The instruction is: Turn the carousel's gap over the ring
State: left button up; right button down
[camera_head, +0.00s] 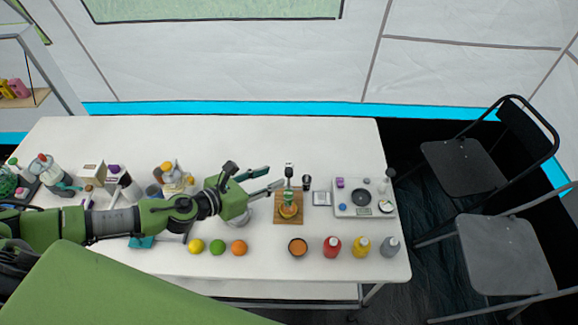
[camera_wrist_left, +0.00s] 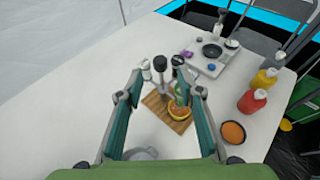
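A small upright device (camera_head: 288,200) with a dark-topped post and an orange-yellow round part stands on a square wooden board (camera_head: 279,217). In the left wrist view the orange-yellow round part (camera_wrist_left: 179,110) sits low on the board (camera_wrist_left: 157,106), with dark knobs (camera_wrist_left: 160,64) above. I cannot clearly make out a carousel gap or a ring. My left gripper (camera_head: 270,178) is open and empty, just left of the device. In the left wrist view its fingers (camera_wrist_left: 157,82) are spread, with the device beyond and partly between them. My right gripper is not in view.
A white panel (camera_head: 348,210) with a dark dish is right of the board. Several fruits (camera_head: 217,247) lie front left. The table's back (camera_head: 220,135) is clear.

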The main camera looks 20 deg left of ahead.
aim_at(287, 171)
pick_arm(q)
jog(key=p+x, duration=0.1)
jog(key=x, duration=0.7)
jog(key=shift+w+d, duration=0.15)
grip_shut()
